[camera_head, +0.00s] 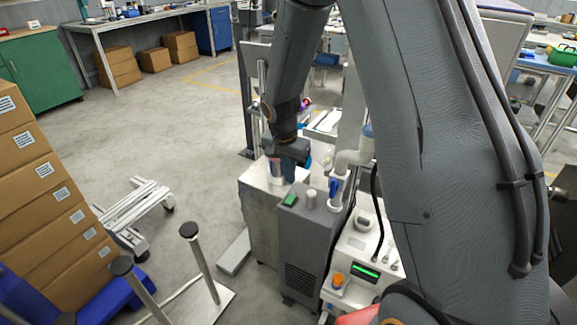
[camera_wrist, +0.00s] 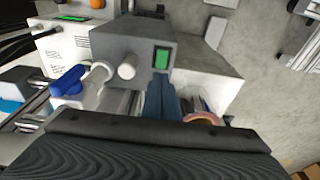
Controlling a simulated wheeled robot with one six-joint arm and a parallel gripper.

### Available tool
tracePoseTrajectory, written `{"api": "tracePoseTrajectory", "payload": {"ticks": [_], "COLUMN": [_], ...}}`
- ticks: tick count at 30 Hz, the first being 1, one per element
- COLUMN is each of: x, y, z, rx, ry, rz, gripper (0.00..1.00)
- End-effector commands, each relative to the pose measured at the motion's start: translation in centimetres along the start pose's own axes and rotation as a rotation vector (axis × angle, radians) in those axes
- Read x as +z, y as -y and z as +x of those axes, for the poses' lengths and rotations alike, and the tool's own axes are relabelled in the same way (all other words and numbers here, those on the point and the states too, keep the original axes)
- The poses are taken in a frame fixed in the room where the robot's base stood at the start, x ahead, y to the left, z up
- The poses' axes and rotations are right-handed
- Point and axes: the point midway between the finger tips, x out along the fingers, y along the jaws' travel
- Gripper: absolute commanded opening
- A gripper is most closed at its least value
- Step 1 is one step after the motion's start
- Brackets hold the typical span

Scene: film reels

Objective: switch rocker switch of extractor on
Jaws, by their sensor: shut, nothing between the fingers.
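The extractor is a dark grey box unit (camera_head: 303,245) standing on the floor in the middle of the head view. Its green rocker switch (camera_head: 290,200) sits on the top panel, beside a pale round knob (camera_head: 311,199). In the wrist view the switch (camera_wrist: 162,59) is on the grey unit (camera_wrist: 112,42), to the right of the knob (camera_wrist: 127,67). Which way the rocker is tipped is too small to tell. My gripper (camera_wrist: 160,92) is shut and empty, its blue-grey fingers just below the switch in that view. I cannot tell whether they touch the unit.
A white pipe with a blue valve handle (camera_wrist: 68,80) rises beside the extractor. A white machine with a green display (camera_head: 365,272) and an orange knob (camera_head: 338,281) stands to its right. Stacked cardboard boxes (camera_head: 40,190) stand at left. Open floor (camera_head: 170,120) lies beyond.

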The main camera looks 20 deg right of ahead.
Motion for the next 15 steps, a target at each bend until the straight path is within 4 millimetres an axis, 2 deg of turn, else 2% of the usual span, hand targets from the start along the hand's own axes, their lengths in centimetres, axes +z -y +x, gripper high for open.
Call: {"api": "tracePoseTrajectory", "payload": {"ticks": [6,15], "x": [0.1,0.0], "y": [-0.1,0.0], "z": [4.0,7.3], "rx": [0.002,0.000], "ry": [0.002,0.000], "rz": [0.001,-0.001], "gripper": [0.00,0.00]}}
